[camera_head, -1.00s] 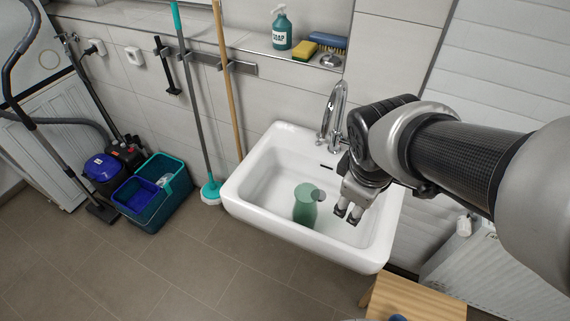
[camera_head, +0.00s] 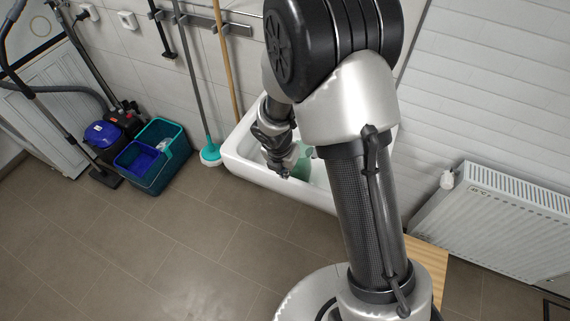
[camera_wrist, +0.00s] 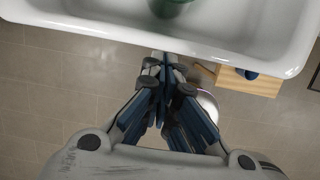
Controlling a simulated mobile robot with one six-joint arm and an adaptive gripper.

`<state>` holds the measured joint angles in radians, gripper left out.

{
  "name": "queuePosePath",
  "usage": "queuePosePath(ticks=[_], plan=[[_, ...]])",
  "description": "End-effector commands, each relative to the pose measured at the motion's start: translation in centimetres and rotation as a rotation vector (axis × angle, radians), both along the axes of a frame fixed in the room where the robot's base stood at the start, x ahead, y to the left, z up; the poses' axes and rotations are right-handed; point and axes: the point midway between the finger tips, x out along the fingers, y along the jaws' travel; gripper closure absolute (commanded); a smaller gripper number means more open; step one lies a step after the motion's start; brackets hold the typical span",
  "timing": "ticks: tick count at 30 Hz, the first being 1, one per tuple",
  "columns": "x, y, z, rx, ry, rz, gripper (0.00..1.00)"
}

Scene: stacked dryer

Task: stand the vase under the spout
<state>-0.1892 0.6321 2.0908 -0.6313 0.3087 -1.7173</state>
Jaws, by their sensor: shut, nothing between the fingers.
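The green vase (camera_head: 304,160) stands inside the white sink (camera_head: 240,166), mostly hidden behind my arm in the head view. In the wrist view, only part of the vase (camera_wrist: 171,7) shows at the top edge, inside the sink. My gripper (camera_head: 283,173) is shut and empty near the sink's front rim, apart from the vase. In the wrist view, the fingertips (camera_wrist: 163,62) meet just outside the rim, over the floor side. The spout is hidden behind my arm in the head view.
A wooden stool (camera_wrist: 252,84) with a small blue thing on it stands in front of the sink at the right. A radiator (camera_head: 495,215) is on the right. A mop (camera_head: 190,80) and a teal bucket (camera_head: 165,170) are on the left. The floor at front left is clear.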

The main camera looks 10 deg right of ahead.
Motion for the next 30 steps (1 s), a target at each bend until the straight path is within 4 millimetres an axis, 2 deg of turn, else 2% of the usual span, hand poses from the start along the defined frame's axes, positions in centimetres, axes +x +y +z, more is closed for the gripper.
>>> queuePosePath(ticks=[1,9,11,17,30], plan=[[0.2,-0.2,-1.7,0.0,0.003,-0.001,1.0],[1.3,-1.1,-7.2,-0.001,0.002,-0.002,1.0],[2.4,-1.8,-6.4,0.0,-0.003,-0.008,1.0],[4.1,-3.1,-6.2,0.0,-0.001,-0.006,1.0],[4.5,-3.4,-6.3,0.0,0.0,-0.004,1.0]])
